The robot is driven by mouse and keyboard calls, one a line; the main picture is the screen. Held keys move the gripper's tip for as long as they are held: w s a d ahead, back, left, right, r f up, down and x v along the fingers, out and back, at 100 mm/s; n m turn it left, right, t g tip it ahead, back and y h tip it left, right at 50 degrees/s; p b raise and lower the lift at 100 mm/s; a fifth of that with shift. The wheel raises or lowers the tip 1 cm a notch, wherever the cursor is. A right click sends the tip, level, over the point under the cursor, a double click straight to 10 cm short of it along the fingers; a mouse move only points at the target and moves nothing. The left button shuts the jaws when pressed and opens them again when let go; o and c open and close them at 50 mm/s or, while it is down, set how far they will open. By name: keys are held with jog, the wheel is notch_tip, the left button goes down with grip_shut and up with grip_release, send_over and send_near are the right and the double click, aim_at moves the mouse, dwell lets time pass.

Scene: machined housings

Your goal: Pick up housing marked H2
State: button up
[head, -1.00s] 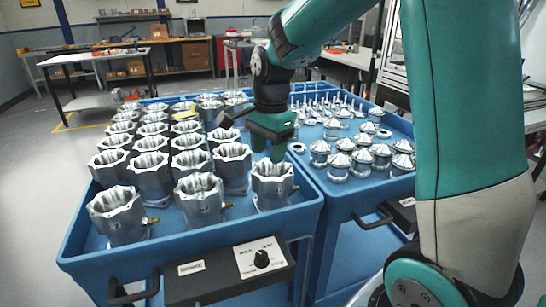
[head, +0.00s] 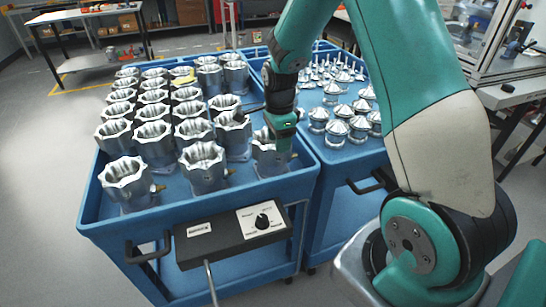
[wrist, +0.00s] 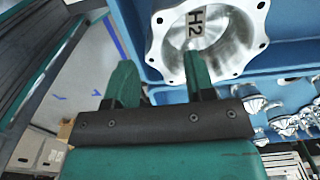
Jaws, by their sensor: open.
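The housing marked H2 (wrist: 248,22) is a silver, hollow casting with a scalloped, bolt-holed rim. In the head view, the housing at my gripper (head: 269,160) stands upright at the front right corner of the left cart, partly hidden by my gripper (head: 281,128). In the wrist view, my gripper (wrist: 160,70) is open with two green fingers. The right finger overlaps the near rim and the left finger is outside it. I cannot tell whether either finger touches the housing.
Several similar housings (head: 203,165) stand in close rows left of and behind my gripper on the blue cart (head: 190,213). A second blue cart (head: 345,160) on the right carries cone-topped parts (head: 337,130) and small upright pieces. A control box (head: 232,229) is on the left cart's front.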

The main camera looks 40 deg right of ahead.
aim_at(279, 164)
jog(key=shift+s+f+p, duration=0.15)
jog(key=shift+f+p, duration=0.3)
jog(key=shift+f, duration=2.25)
jog(key=shift+d+r, duration=0.1)
grip_shut()
